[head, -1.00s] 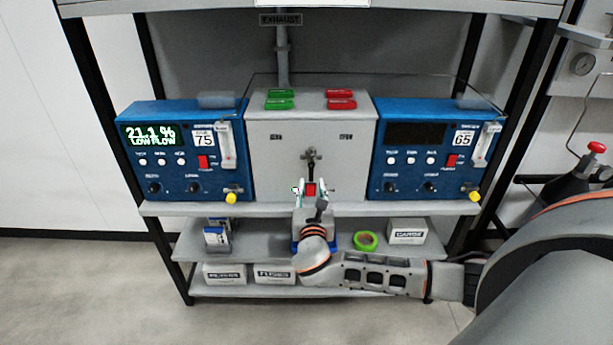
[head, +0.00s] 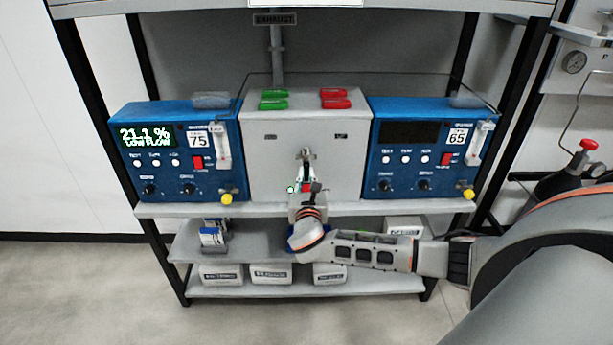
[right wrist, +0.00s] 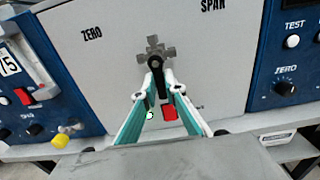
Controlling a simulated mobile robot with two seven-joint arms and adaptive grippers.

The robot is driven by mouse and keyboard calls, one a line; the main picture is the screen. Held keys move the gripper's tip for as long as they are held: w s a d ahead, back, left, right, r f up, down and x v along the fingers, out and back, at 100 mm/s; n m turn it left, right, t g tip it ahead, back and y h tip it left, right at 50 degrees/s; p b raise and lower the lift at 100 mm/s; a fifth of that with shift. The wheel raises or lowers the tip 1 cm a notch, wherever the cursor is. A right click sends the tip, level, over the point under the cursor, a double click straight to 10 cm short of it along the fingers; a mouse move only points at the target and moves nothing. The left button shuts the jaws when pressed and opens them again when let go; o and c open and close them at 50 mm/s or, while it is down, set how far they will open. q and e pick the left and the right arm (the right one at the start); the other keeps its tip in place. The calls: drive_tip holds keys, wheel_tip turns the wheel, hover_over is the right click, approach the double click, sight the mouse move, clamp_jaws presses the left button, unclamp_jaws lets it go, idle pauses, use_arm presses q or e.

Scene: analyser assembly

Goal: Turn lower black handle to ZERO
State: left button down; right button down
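The lower black handle (right wrist: 157,79) points down from a grey cross-shaped valve (right wrist: 160,48) on the front of the grey box (right wrist: 215,60). In the right wrist view, ZERO is printed at the upper left of the valve and SPAN at the upper right. My right gripper (right wrist: 158,87) has its fingers drawn in on both sides of the handle's lower part and appears shut on it. In the head view, my right gripper (head: 305,180) covers much of the handle, below the valve (head: 306,155). My left gripper is not in view.
Blue analysers stand at left (head: 180,155) and right (head: 425,150) of the grey box. A red switch (right wrist: 169,112) and a green light (right wrist: 150,116) show between my fingers. The shelf edge (head: 420,207) runs below.

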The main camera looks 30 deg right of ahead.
drive_tip(key=shift+m, duration=0.4)
drive_tip(key=shift+w+a+m, duration=0.1)
drive_tip(key=shift+a+m, duration=0.1)
drive_tip(key=shift+m, duration=0.4)
drive_tip(key=r+m+b, duration=0.1)
drive_tip(key=m+b, duration=0.1)
drive_tip(key=m, duration=0.3)
drive_tip(key=w+a+r+m+b, duration=0.1)
drive_tip(key=m, duration=0.4)
drive_tip(key=a+r+m+b, duration=0.1)
drive_tip(key=m+b, duration=0.1)
drive_tip(key=m, duration=0.4)
drive_tip(key=shift+w+b, duration=0.15)
drive_tip(key=shift+b, duration=0.15)
drive_tip(key=c, duration=2.1)
unclamp_jaws()
drive_tip(key=shift+a, duration=0.1)
